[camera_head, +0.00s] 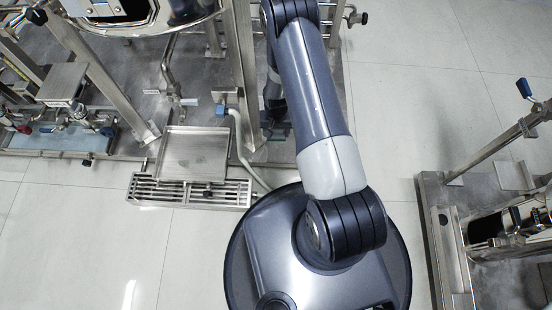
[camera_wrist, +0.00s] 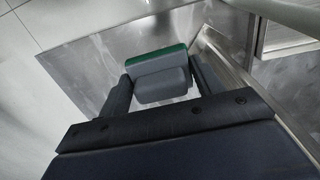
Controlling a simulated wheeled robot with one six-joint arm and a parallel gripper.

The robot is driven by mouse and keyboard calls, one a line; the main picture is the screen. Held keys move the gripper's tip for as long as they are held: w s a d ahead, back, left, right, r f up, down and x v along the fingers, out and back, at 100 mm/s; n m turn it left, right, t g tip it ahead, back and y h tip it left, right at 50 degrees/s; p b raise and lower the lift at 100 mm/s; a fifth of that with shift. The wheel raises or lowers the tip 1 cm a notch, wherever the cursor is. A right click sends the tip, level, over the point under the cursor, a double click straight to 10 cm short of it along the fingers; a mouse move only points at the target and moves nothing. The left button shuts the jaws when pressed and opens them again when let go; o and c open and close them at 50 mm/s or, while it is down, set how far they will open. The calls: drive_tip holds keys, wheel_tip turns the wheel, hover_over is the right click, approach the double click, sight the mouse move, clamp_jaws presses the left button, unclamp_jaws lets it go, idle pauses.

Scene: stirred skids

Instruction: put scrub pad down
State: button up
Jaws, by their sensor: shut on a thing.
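The scrub pad (camera_wrist: 160,62) shows in the wrist view as a grey block with a green strip along its far edge. My gripper (camera_wrist: 161,80) is shut on it, with a dark finger at its left and right sides. A bare metal plate (camera_wrist: 85,70) lies beneath and around the pad. I cannot tell whether the pad touches the plate. In the head view my arm reaches up the picture to the skid, and the arm hides most of the gripper and the pad.
In the wrist view a raised metal edge (camera_wrist: 238,72) runs close to the right finger. In the head view a square metal tray (camera_head: 195,152), a slotted drain (camera_head: 172,192) and a pale hose (camera_head: 239,148) lie left of my arm. Another skid (camera_head: 438,215) stands at the right.

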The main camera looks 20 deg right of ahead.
drive_tip(key=b, duration=0.3)
approach(276, 153)
wheel_tip(276, 153, down, 6)
drive_tip(key=b, duration=0.3)
drive_tip(key=shift+w+f, duration=0.1)
drive_tip(key=shift+f, duration=0.05)
drive_tip(key=shift+f+b, duration=0.1)
drive_tip(key=shift+b, duration=0.25)
drive_tip(key=shift+f, duration=0.15)
drive_tip(key=o, duration=1)
wheel_tip(276, 153, up, 12)
drive_tip(key=p, duration=0.5)
drive_tip(key=shift+r, duration=0.25)
